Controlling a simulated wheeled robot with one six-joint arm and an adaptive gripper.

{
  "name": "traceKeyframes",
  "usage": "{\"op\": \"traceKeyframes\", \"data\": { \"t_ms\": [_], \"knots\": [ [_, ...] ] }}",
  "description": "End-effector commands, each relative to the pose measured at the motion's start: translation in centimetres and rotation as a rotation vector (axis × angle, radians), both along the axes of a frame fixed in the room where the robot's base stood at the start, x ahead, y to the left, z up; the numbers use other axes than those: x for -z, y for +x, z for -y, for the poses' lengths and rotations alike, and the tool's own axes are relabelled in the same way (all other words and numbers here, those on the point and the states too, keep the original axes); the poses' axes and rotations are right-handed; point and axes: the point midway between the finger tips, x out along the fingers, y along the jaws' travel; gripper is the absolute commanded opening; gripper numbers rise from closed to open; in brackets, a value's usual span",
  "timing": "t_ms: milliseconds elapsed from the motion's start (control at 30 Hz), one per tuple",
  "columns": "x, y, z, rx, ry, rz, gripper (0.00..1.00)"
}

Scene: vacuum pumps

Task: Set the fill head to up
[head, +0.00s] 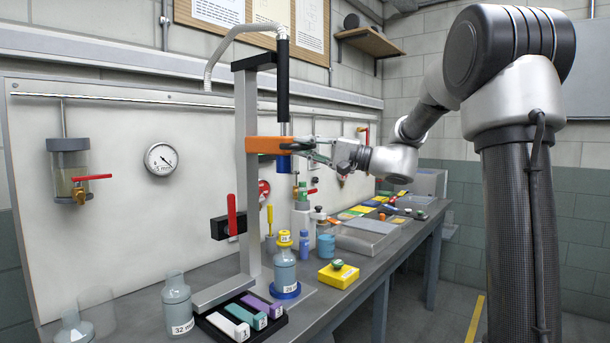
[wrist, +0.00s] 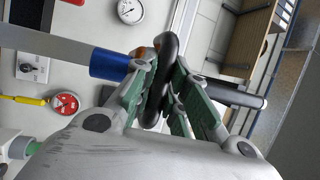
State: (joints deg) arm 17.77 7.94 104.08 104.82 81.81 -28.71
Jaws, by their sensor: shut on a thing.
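The fill head is an orange block (head: 266,145) on a tall grey post, with a black tube above it and a blue nozzle (head: 284,163) below. It sits well above the bottle (head: 285,270) labelled 29, which stands on a blue disc. My gripper (head: 318,150) is at the right side of the fill head. In the wrist view its green-padded fingers (wrist: 165,88) are shut on a black rounded handle (wrist: 170,50). The blue nozzle (wrist: 110,65) lies just left of the fingers there. The orange block is mostly hidden behind the handle and fingers in that view.
A red lever (head: 232,215) is on a black box left of the post. A black tray (head: 207,328) with coloured blocks and a bottle (head: 177,305) stand in front. A yellow box (head: 338,275) is on the bench, right of the post. A hose runs above.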

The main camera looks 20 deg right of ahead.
Motion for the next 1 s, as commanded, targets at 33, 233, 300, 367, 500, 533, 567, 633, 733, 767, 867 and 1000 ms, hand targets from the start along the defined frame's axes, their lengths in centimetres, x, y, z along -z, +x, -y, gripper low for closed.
{"op": "traceKeyframes", "data": {
  "t_ms": [33, 233, 300, 367, 500, 533, 567, 633, 733, 767, 867, 1000],
  "knots": [
    [-1.0, -0.1, 0.0, -0.001, -0.002, 0.004, 0.00],
    [-3.1, 0.0, 0.0, -0.001, -0.001, 0.002, 0.00],
    [-3.4, 0.0, 0.0, -0.001, -0.001, 0.002, 0.00],
    [-3.6, 0.0, 0.0, -0.001, 0.000, 0.001, 0.00],
    [-3.8, 0.0, 0.0, 0.000, 0.002, 0.002, 0.00],
    [-3.8, 0.0, 0.0, 0.000, 0.002, 0.004, 0.00],
    [-3.8, 0.0, 0.0, 0.000, 0.003, 0.004, 0.00],
    [-3.9, 0.0, 0.0, 0.001, 0.004, 0.006, 0.00],
    [-3.9, 0.0, 0.0, 0.001, 0.003, 0.006, 0.25],
    [-3.9, 0.0, 0.0, 0.001, 0.002, 0.006, 0.25],
    [-3.8, 0.0, 0.0, 0.000, 0.002, 0.005, 0.25],
    [-3.7, 0.0, 0.0, 0.000, 0.001, 0.002, 0.25]
  ]
}}
